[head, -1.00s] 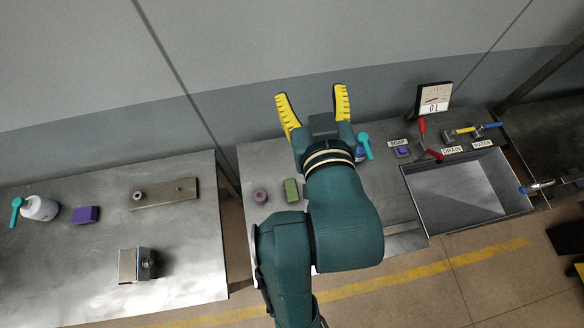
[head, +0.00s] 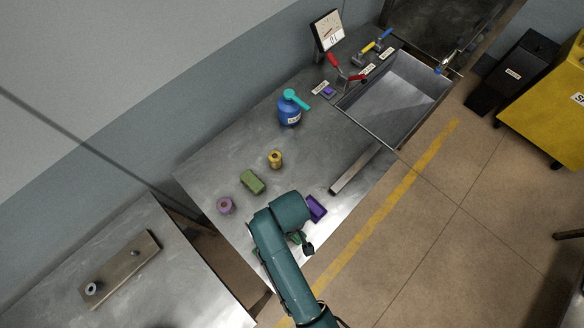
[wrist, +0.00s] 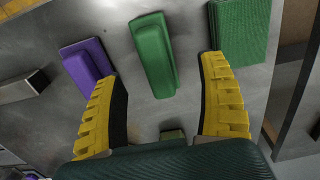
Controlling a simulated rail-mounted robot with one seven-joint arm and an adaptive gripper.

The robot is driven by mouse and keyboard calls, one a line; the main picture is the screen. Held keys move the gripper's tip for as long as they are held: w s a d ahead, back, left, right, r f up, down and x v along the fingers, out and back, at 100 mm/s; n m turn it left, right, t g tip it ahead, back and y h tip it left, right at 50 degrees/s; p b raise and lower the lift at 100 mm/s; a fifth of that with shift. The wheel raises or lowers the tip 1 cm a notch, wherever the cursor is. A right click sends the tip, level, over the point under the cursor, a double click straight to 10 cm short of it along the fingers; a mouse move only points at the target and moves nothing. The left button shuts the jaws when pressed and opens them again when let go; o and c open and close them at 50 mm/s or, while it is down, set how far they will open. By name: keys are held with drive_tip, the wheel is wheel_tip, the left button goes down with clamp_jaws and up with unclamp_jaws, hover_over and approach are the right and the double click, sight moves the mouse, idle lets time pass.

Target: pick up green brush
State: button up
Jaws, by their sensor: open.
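The green brush (wrist: 152,55) lies on the metal table in the wrist view. It is a long green block with a raised, rounded top, at the upper middle of the picture. My gripper (wrist: 160,70) is open, with its yellow ridged fingers spread to the left and right of the brush's near end. Nothing is held, and I cannot tell how high the fingers are above the table. In the head view my arm hides most of this area. A small green patch (head: 296,238) shows beside my arm, but I cannot tell which item it is.
A purple brush-like block (wrist: 87,63) lies left of the green brush, and a flat green pad (wrist: 237,32) lies to its right. In the head view, an olive block (head: 252,181), a yellow spool (head: 276,159), a pink roll (head: 225,205) and a blue bottle (head: 289,114) stand farther back.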

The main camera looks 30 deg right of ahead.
drive_tip(key=f, duration=0.5)
drive_tip(key=shift+w+d+f, duration=0.1)
drive_tip(key=shift+d+f, duration=0.1)
drive_tip(key=shift+f, duration=0.1)
drive_tip(key=c, duration=1.3)
